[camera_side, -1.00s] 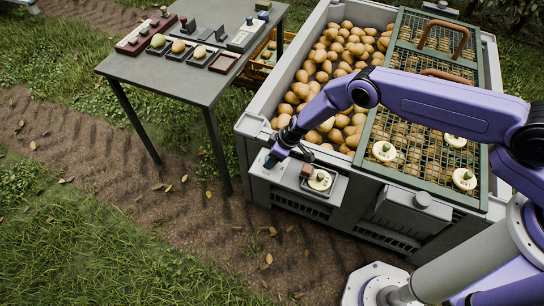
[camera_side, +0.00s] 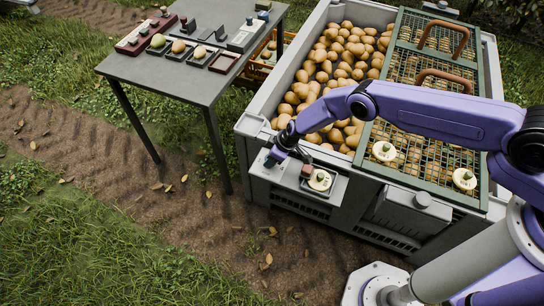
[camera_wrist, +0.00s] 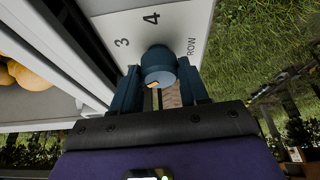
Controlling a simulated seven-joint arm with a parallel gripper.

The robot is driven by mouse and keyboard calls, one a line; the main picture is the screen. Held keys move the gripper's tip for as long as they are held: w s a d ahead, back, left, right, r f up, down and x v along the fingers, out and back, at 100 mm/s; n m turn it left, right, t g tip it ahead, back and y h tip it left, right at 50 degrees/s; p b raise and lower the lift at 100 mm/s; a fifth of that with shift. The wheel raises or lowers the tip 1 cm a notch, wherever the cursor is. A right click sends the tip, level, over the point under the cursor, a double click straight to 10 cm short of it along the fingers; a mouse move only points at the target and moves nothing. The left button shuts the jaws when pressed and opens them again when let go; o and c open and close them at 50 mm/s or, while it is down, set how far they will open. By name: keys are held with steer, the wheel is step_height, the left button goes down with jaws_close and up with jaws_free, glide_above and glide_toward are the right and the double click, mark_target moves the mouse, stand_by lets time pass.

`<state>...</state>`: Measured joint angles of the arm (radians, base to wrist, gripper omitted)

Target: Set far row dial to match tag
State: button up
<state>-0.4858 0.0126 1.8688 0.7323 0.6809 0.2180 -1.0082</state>
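A round teal dial knob (camera_wrist: 158,66) with a small orange mark sits on a pale panel (camera_wrist: 112,24). The panel is printed with 3, 4 and ROW. My gripper (camera_wrist: 160,84) has one teal finger on each side of the knob; the frames do not settle whether they press on it. In the side view my gripper (camera_side: 272,161) is low at the near left corner of the grey bin (camera_side: 262,104), left of a small ledge. The arm hides the dial there. I cannot make out the tag or the dial's exact setting.
The bin holds many brown fruits (camera_side: 325,75) and has a green mesh lid (camera_side: 400,172) with cream discs (camera_side: 384,151). A grey table (camera_side: 150,70) stands at the left.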

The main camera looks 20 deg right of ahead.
steer(key=shift+s+m+h, duration=0.1)
steer(key=shift+m+h, duration=0.2)
steer(key=shift+m, duration=0.5)
steer(key=shift+a+m+t+h, duration=0.1)
steer(key=shift+m+t+h, duration=0.25)
steer(key=shift+m, duration=0.8)
steer(key=shift+a+m+t+h, duration=0.1)
steer(key=shift+m+t+h, duration=0.25)
steer(key=shift+m, duration=0.8)
steer(key=shift+m+h, duration=0.55)
steer(key=shift+m, duration=0.85)
steer(key=shift+m+h, duration=0.55)
steer(key=shift+m, duration=0.85)
steer(key=o, duration=1.1)
steer(key=shift+c, duration=0.2)
steer(key=shift+r, duration=0.1)
